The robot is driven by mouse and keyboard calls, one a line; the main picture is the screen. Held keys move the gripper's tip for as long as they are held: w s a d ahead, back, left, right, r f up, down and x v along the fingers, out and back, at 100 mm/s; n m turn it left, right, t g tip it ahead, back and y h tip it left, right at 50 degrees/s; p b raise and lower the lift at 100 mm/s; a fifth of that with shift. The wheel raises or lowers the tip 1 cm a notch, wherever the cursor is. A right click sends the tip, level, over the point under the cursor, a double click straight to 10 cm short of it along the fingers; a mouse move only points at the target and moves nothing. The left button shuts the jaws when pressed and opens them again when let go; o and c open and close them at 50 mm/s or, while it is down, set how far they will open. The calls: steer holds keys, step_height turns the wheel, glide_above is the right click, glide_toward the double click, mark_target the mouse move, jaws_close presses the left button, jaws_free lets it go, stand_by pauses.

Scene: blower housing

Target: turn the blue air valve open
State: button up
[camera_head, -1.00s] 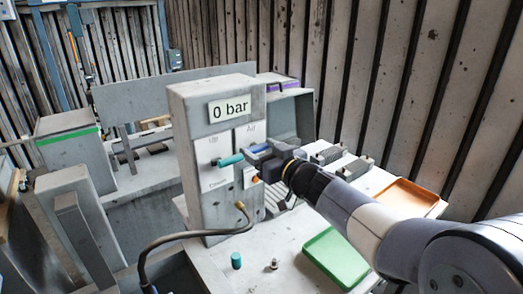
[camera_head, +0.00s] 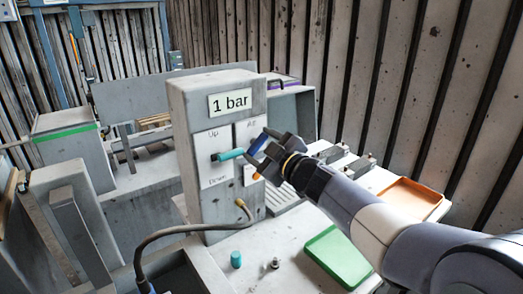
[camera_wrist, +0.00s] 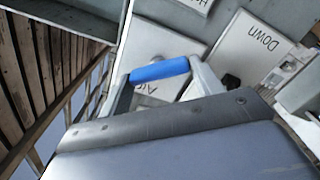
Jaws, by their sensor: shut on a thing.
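The blue air valve handle (camera_head: 258,144) is on the "Air" panel at the right of the grey control box (camera_head: 190,100). It stands tilted steeply in the head view. My gripper (camera_head: 262,151) is shut on the handle, one finger near each end. In the wrist view the blue handle (camera_wrist: 160,70) lies across between the two grey fingers (camera_wrist: 163,82). The display (camera_head: 230,101) on the box reads "1 bar".
A teal lever (camera_head: 230,155) sticks out of the "Up/Down" panel, close left of my gripper. An orange knob (camera_head: 257,176) is just below. A green tray (camera_head: 338,256) and an orange tray (camera_head: 410,198) lie on the bench.

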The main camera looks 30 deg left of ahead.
steer(key=n, duration=0.2)
steer(key=n+b, duration=0.2)
steer(key=n, duration=0.1)
steer(key=shift+f+n, duration=0.25)
steer(key=shift+n, duration=0.05)
steer(key=shift+n+b, duration=1.2)
steer(key=shift+n, duration=1)
steer(key=o, duration=1)
steer(key=shift+s, duration=0.1)
steer(key=v, duration=1)
steer(key=shift+s+d+b, duration=0.15)
steer(key=shift+d+b, duration=0.15)
steer(key=shift+b, duration=0.05)
